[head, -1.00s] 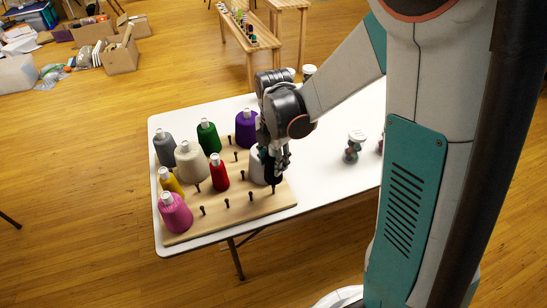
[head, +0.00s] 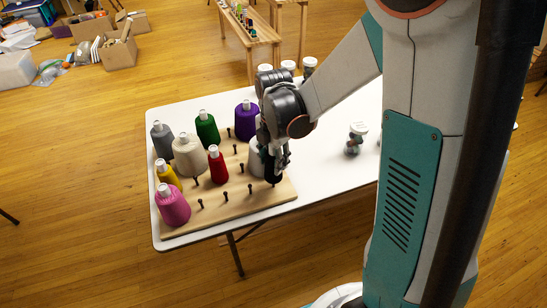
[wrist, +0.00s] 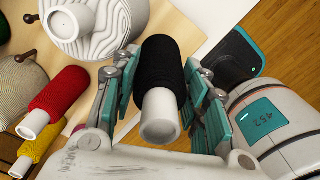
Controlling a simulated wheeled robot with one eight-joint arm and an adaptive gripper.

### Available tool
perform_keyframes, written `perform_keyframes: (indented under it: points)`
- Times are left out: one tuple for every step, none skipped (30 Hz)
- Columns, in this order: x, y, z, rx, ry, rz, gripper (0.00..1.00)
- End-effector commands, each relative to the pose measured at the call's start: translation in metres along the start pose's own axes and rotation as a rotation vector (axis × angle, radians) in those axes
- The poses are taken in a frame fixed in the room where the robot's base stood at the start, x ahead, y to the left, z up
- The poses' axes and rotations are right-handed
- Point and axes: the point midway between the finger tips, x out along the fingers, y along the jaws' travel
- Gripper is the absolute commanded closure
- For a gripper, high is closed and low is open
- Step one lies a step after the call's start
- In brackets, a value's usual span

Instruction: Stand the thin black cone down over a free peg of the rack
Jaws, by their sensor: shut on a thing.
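The thin black cone (wrist: 162,75), with a pale tube end toward the camera, is between the fingers of my gripper (wrist: 160,95) in the wrist view. My gripper (head: 274,165) is shut on it and points down over the right end of the wooden rack (head: 225,215). In the head view the cone is largely hidden by the fingers; a dark part shows just below them, close to the board. I cannot tell whether the cone is around a peg. Free pegs stand left of the gripper, such as one peg (head: 250,187) and another peg (head: 226,196).
A white-grey cone (wrist: 85,22) stands close beside my gripper. Red (head: 217,166), cream (head: 188,155), pink (head: 173,207), yellow (head: 167,174), green (head: 207,130), purple (head: 245,121) and grey (head: 162,141) cones stand on the rack. A jar (head: 356,138) stands on the white table (head: 325,170).

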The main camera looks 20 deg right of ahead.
Motion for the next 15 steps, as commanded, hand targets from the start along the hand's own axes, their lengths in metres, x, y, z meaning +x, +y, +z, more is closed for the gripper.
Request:
perform_keyframes:
  points:
    - [0.004,0.0,0.0,0.0,0.0,0.0,0.84]
    - [0.005,0.0,0.0,0.0,0.0,0.0,0.84]
    - [0.007,0.0,0.0,0.0,0.0,0.0,0.84]
    - [0.009,0.0,0.0,0.0,0.0,0.0,0.84]
    - [0.01,0.0,0.0,0.0,0.0,0.0,0.84]
    - [0.012,0.0,0.0,0.0,0.0,0.0,0.84]
    - [0.013,0.0,0.0,0.0,0.0,0.0,0.84]
    - [0.014,0.0,0.0,0.0,0.0,0.0,0.84]
    - [0.016,0.0,0.0,0.0,0.0,0.0,0.84]
    - [0.017,0.0,0.0,0.0,0.0,0.0,0.84]
    - [0.019,0.0,0.0,0.0,0.0,0.0,0.84]
    - [0.021,0.0,0.0,0.0,0.0,0.0,0.84]
    - [0.022,0.0,0.0,0.0,0.0,0.0,0.84]
    - [0.023,0.0,0.0,0.0,0.0,0.0,0.84]
    - [0.025,0.0,0.0,0.0,0.0,0.0,0.84]
